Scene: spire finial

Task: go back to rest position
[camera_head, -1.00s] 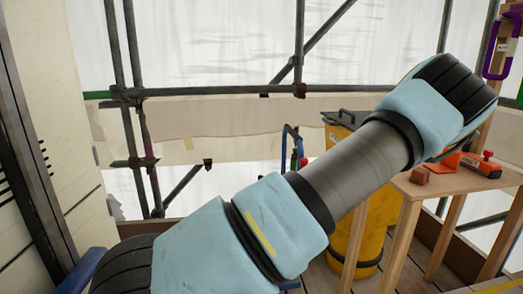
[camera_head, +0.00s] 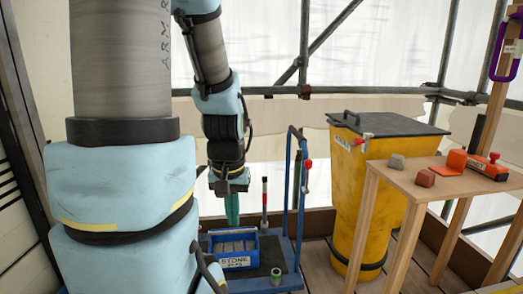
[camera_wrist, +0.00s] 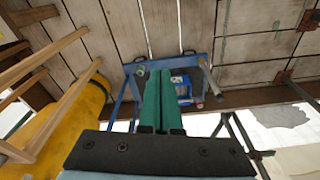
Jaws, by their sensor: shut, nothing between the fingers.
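My gripper (camera_head: 232,221) hangs from my raised arm, pointing down, near the middle of the head view. Its two green fingers are together with nothing between them. It appears above or in front of the blue trolley (camera_head: 288,281); the exact gap is hard to tell. In the wrist view my gripper (camera_wrist: 159,72) shows its green fingers side by side, closed and empty, with the trolley (camera_wrist: 128,88) beyond them. My pale blue and grey arm fills the left of the head view and hides what is behind it.
A blue bin labelled STONE (camera_head: 236,262) sits on the trolley. A yellow lidded container (camera_head: 352,190) stands to its right. A wooden table (camera_head: 440,182) holds a reddish block (camera_head: 425,178), a grey block (camera_head: 396,161) and an orange tool (camera_head: 484,167). Scaffold poles (camera_head: 304,60) stand behind.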

